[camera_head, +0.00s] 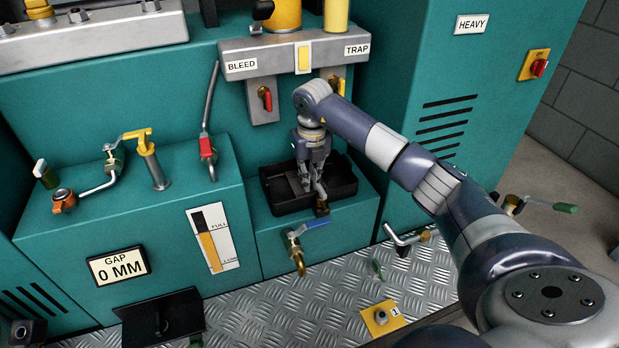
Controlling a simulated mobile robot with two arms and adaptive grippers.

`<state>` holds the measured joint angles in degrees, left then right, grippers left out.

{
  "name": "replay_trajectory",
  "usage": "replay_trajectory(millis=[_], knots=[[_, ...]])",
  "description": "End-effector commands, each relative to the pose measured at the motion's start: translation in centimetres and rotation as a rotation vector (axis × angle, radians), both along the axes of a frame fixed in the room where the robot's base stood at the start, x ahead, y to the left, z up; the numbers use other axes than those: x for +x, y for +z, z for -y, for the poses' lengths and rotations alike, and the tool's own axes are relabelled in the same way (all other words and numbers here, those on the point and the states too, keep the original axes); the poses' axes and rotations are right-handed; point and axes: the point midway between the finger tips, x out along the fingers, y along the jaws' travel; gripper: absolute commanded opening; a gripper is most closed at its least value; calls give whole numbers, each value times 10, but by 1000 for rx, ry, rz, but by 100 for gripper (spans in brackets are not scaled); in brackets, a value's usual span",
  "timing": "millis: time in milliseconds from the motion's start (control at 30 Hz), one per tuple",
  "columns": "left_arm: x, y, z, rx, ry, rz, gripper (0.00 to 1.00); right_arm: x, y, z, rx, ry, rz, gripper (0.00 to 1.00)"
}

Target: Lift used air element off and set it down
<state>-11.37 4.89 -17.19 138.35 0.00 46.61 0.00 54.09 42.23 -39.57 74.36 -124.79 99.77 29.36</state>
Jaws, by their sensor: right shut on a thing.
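My right gripper (318,188) reaches down over the front part of a black tray (278,205), with its fingers pointing down. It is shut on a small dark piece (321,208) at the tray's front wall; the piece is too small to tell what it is. I cannot pick out the used air element for certain. Two yellow cylinders (284,14) stand on the grey manifold (240,52) marked BLEED and TRAP, cut off by the top edge. My left gripper is not in view.
A red-handled valve (265,98) hangs above the tray, and a blue-handled brass tap (297,250) sits below it. A vented cabinet (450,110) stands right. Small parts lie on the metal floor (330,305).

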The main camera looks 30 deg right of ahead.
Motion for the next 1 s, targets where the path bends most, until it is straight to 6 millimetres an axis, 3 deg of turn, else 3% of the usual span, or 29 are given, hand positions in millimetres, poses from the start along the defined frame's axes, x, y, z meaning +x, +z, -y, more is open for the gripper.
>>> replay_trajectory(millis=[300, 333, 433, 767, 1000], knots=[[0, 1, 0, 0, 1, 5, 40, 0, 0, 0, 0, 0, 1, 0], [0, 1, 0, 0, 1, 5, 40, 0, 0, 0, 0, 0, 1, 12], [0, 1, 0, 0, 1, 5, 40, 0, 0, 0, 0, 0, 1, 33], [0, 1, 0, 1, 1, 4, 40, 0, 0, 0, 0, 0, 0, 33], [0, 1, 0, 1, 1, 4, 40, -1, 30, 0, -1, 0, 5, 33]])
